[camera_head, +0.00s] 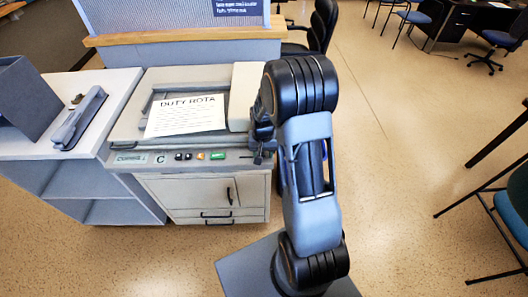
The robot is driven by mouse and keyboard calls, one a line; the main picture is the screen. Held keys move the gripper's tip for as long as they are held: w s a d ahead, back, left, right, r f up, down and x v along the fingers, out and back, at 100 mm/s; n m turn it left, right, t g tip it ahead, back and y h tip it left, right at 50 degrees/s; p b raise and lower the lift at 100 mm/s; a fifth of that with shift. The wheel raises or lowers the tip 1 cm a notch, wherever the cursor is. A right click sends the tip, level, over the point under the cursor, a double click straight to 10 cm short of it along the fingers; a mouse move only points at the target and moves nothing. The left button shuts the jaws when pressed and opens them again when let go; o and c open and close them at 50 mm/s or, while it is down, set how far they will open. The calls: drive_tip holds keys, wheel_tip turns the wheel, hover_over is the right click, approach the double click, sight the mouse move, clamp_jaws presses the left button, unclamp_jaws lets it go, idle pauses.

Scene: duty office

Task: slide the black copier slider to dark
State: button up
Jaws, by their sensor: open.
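The copier (120,167) stands left of centre, with a grey control panel along its front edge. The panel carries a display, a "C" key, two small black buttons (183,156), an orange button (201,156) and a green button (218,155). A thin dark slot (245,157) shows at the panel's right end. I cannot clearly make out the black slider's knob; my gripper may hide it. My gripper (259,157) is open and points down at the panel's right end, just right of the slot. I cannot tell whether it touches anything.
A "DUTY ROTA" sheet (185,116) lies on the copier's top. A grey stapler (80,118) and a dark box (24,98) are on the counter at left. A partition with a wooden ledge (180,35) stands behind. Floor right of my arm is clear, with chairs farther out.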

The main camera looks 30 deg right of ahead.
sight(263, 153)
drive_tip(key=shift+r, duration=0.1)
wheel_tip(263, 153, up, 14)
drive_tip(key=b, duration=0.1)
drive_tip(key=shift+f, duration=0.2)
idle(0.7)
drive_tip(key=s+a+r+n+t, duration=0.2)
drive_tip(key=s+a+r, duration=0.1)
drive_tip(key=s, duration=0.4)
drive_tip(key=s+a+r+n+t, duration=0.2)
drive_tip(key=s+a+r+n, duration=0.1)
drive_tip(key=s+a, duration=0.3)
drive_tip(key=shift+s+r, duration=0.25)
drive_tip(key=shift+s, duration=0.75)
drive_tip(key=shift+d, duration=0.1)
